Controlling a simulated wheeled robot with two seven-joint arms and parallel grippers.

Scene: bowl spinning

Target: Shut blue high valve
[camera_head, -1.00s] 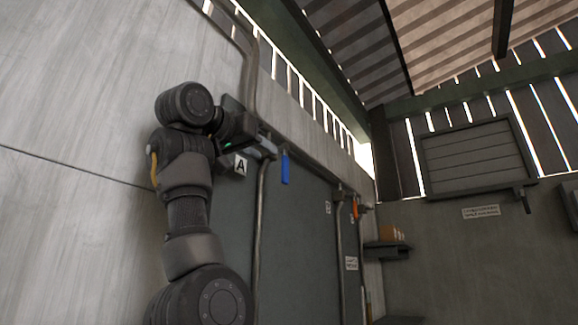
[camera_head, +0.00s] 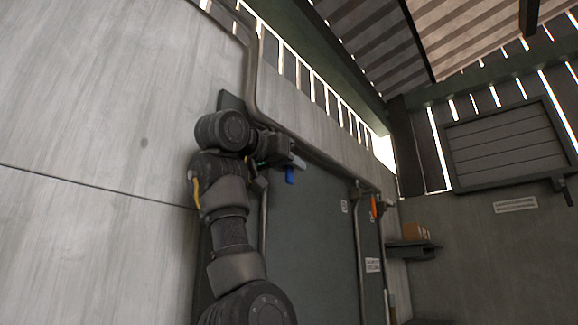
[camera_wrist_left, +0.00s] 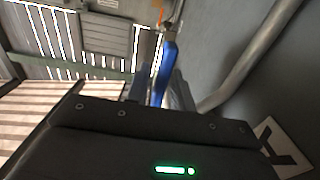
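The blue valve handle (camera_head: 290,176) shows in the head view on the pipe by the grey panel, partly hidden by my left gripper (camera_head: 296,162). The left wrist view shows the blue handle (camera_wrist_left: 165,68) as a long blue lever. It runs between the two fingers of my left gripper (camera_wrist_left: 160,92). I cannot tell whether the fingers press on it or stand open around it. The valve body is hidden behind the gripper in the head view. My right gripper is in neither view.
An orange valve handle (camera_head: 374,207) hangs further right on another pipe. A grey pipe (camera_head: 251,75) runs down the wall beside my arm. A small shelf (camera_head: 412,250) with a box (camera_head: 415,232) juts out at the right. The "A" sign (camera_wrist_left: 283,148) is near the gripper.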

